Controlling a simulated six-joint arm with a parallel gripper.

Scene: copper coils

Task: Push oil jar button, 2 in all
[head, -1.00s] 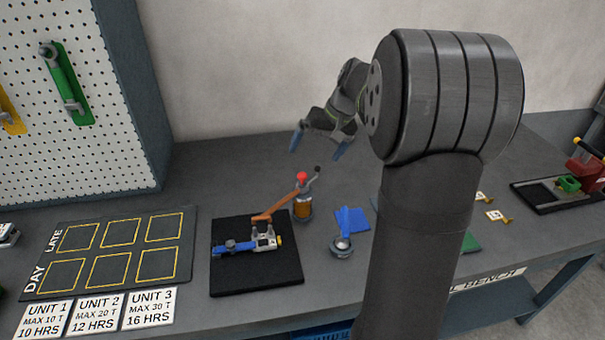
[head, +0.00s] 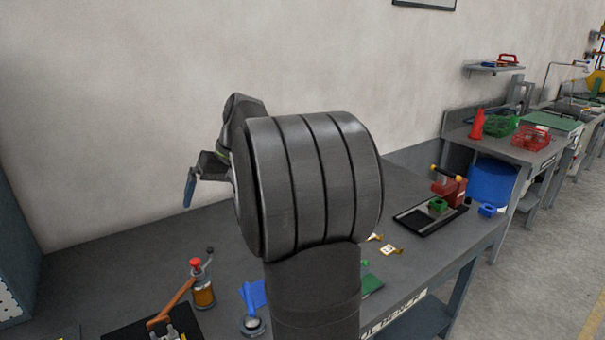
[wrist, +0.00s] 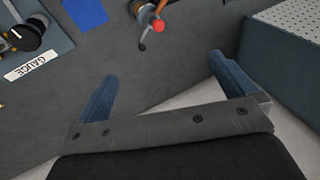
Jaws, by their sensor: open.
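In the wrist view the red button (wrist: 158,26) shows at the top, beyond the fingertips. My gripper (wrist: 168,72) is open and empty, its two blue fingers spread apart. In the head view one blue finger (head: 189,187) shows, above and behind the jar, apart from it; the rest of the gripper is mostly hidden behind my arm.
A brown-handled tool on a black mat (head: 125,331) lies left of the jar. A blue cloth-like piece (head: 252,294) and a round metal piece (head: 251,325) are to its right. A red device (head: 449,189) stands on a tray further right.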

